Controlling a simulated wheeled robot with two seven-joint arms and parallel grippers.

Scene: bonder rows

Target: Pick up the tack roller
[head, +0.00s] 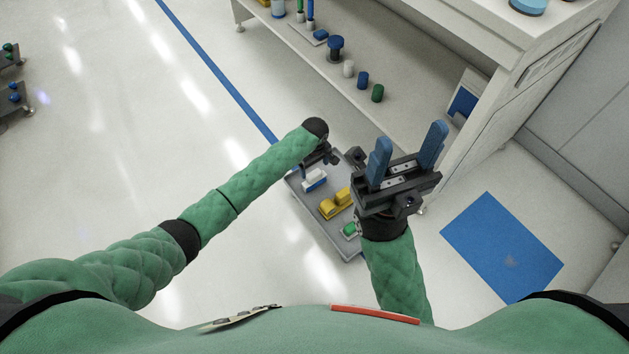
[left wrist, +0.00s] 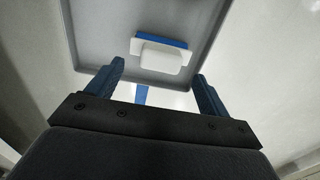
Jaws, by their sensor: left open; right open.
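A grey tray (head: 335,238) holds a white and blue piece (head: 314,180), a yellow piece (head: 335,203) and a green and white piece (head: 350,230). I cannot tell for sure which one is the tack roller. My left gripper (head: 322,158) points down over the far end of the tray, its fingers mostly hidden in the head view. In the left wrist view the left gripper (left wrist: 158,72) is open and empty, with the white and blue piece (left wrist: 160,54) beyond its fingertips, apart from them. My right gripper (head: 411,138) is open and empty, raised right of the tray and covering part of it.
A white bench (head: 400,130) stands behind, with a blue spool (head: 335,47) and several small white, blue and green cylinders on its lower shelf. A blue floor mat (head: 502,247) lies at the right.

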